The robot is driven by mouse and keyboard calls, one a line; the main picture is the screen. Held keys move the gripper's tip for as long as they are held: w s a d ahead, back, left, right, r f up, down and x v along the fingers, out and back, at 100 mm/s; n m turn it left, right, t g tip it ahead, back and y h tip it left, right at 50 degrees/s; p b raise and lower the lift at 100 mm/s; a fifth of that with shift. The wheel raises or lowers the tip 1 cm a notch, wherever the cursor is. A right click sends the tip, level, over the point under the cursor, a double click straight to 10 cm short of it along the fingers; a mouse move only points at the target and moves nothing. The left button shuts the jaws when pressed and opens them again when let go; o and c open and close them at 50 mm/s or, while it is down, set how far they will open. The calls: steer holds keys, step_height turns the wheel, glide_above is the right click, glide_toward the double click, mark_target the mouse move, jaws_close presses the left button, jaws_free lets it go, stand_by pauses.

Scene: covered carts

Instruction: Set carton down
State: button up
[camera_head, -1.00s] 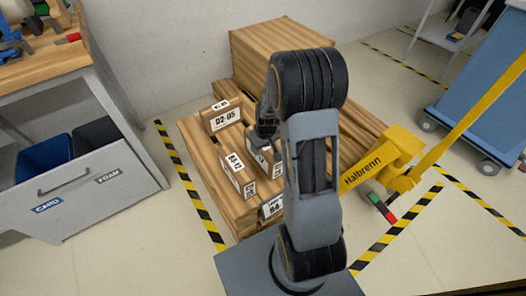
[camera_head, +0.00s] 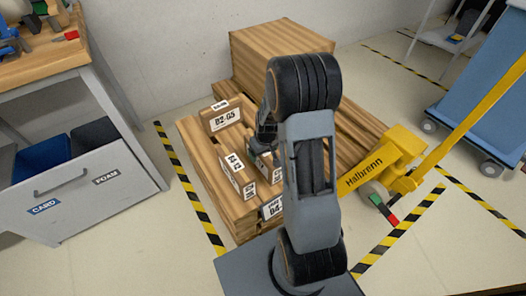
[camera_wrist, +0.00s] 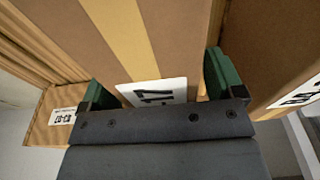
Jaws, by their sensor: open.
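A brown carton (camera_wrist: 152,45) with a pale tape stripe and a white label ending in "17" lies between the green fingers of my gripper (camera_wrist: 160,88) in the wrist view. The jaws are open, with one finger beside each side of the carton. In the head view the carton (camera_head: 266,166) stands low among other cartons on the wooden pallet (camera_head: 205,160), partly hidden by my arm. My gripper (camera_head: 263,145) is just above it there, and its fingertips are hidden. The carton's underside is not visible.
A carton labelled D2-05 (camera_head: 226,118) and another labelled carton (camera_head: 236,175) stand close by on the pallet. A large wooden-looking box (camera_head: 270,45) is behind. A yellow pallet jack (camera_head: 385,160) stands right, a workbench with drawer (camera_head: 75,190) left.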

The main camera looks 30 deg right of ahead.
steer(key=r+p, duration=0.1)
steer(key=r, duration=0.3)
steer(key=s+r+p, duration=0.1)
steer(key=r, duration=0.2)
steer(key=r+p, duration=0.2)
steer(key=r, duration=0.2)
steer(key=shift+s+d+r, duration=0.1)
steer(key=shift+s+r, duration=0.25)
steer(key=s+a+r+m+t, duration=0.1)
steer(key=s+a+r, duration=0.8)
steer(key=s+r, duration=0.2)
steer(key=shift+s+a+r, duration=0.4)
steer(key=shift+s, duration=0.65)
steer(key=w+p+v, duration=0.3)
steer(key=p+v, duration=0.9)
steer(key=w+r+p+v, duration=0.1)
steer(key=w+p+v, duration=0.2)
steer(key=p+v, duration=0.9)
steer(key=shift+s+a+r+t, duration=0.3)
steer(key=shift+a+r, duration=0.15)
steer(key=shift+r, duration=0.1)
